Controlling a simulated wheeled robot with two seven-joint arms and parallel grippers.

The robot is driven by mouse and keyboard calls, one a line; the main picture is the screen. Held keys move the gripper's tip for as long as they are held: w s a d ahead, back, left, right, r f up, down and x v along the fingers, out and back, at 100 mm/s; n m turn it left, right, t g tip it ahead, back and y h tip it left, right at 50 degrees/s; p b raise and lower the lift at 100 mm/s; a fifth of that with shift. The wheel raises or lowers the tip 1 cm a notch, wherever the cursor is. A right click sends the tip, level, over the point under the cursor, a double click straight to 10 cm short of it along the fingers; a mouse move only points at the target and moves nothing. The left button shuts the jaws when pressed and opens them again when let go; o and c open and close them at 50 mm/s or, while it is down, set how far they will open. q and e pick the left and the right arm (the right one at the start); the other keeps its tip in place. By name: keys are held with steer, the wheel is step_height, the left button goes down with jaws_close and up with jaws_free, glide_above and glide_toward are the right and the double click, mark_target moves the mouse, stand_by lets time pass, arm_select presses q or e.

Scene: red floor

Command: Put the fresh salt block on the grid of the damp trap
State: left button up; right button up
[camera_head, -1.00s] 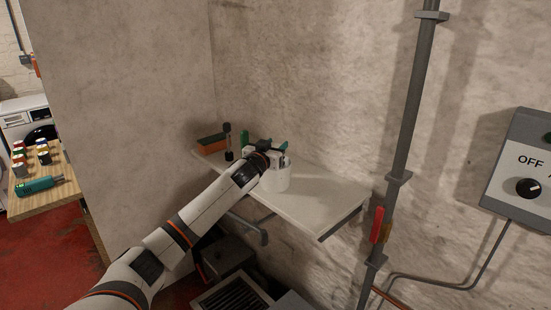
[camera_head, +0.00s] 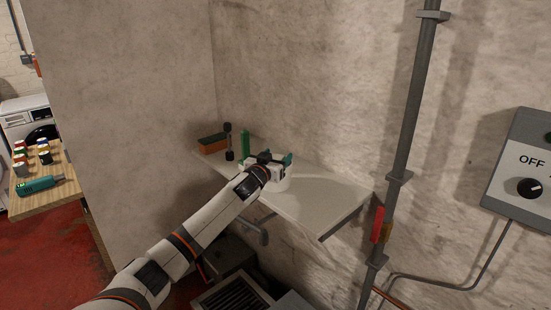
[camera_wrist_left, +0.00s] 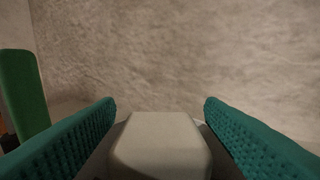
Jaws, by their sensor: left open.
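My left gripper (camera_head: 275,159) is over the white wall shelf, with its jaws apart. In the left wrist view its two teal ribbed fingers (camera_wrist_left: 160,108) stand on either side of a pale block with rounded edges (camera_wrist_left: 160,145). I see no clear contact with the fingers. In the head view a white tub-like object (camera_head: 282,183) shows just below the gripper, partly hidden by it. I cannot tell whether the pale block is the salt block or part of the damp trap. My right gripper is out of view.
The shelf (camera_head: 322,208) is bare toward its right end. A green upright object (camera_head: 245,143), a dark upright tool (camera_head: 229,142) and an orange-brown block (camera_head: 212,143) stand at its left end. A grey pipe (camera_head: 407,130) runs up the wall on the right.

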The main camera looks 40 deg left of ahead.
arm_select(q)
steer(key=shift+r, duration=0.15)
steer(key=shift+s, duration=0.3)
steer(key=b+v, duration=0.1)
steer(key=v, duration=1)
steer(key=shift+s, duration=0.2)
steer(key=shift+d, duration=0.1)
